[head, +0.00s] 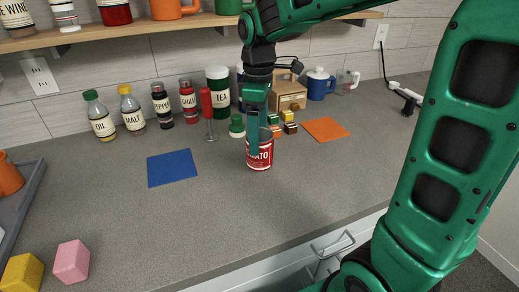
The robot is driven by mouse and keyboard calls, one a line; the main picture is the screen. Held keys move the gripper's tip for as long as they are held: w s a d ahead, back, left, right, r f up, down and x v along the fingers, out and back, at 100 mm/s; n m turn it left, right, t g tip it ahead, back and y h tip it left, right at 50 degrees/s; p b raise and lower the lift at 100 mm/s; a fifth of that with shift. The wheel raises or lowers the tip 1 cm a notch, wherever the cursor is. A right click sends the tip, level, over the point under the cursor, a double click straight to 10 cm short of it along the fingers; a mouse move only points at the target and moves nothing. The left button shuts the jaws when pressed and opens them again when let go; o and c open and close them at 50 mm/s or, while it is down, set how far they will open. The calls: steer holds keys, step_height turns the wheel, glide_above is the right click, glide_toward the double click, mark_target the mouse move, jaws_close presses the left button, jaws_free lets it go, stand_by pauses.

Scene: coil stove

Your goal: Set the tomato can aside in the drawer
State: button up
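The red tomato can (262,158) stands upright on the grey counter, right of the blue mat. My gripper (254,143) points down at the can, with a green finger in front of its upper left side. The other finger is hidden, so I cannot tell whether the fingers press on the can. A white drawer front (290,262) with a metal handle (332,243) shows below the counter's front edge. My arm hides its right part, and I see no open drawer interior.
Bottles and jars line the wall behind, with a tan wooden box (288,95), a blue mug (320,85) and small blocks (290,127). A blue mat (172,168) and an orange mat (326,129) lie flat. Pink (71,262) and yellow (22,274) cubes sit front left. Middle front counter is clear.

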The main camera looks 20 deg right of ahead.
steer(key=shift+s+f, duration=0.1)
steer(key=shift+f, duration=3.6)
steer(key=c, duration=1.6)
steer(key=shift+r, duration=0.55)
step_height(320, 180, up, 3)
steer(key=shift+f, duration=0.1)
steer(key=s+a+r, duration=0.2)
steer(key=a, duration=0.1)
steer(key=s+a+r, duration=0.2)
steer(key=a, duration=0.1)
steer(key=s+a+r, duration=0.2)
steer(key=a+r, duration=0.1)
steer(key=a, duration=0.1)
steer(key=shift+s+r, duration=0.1)
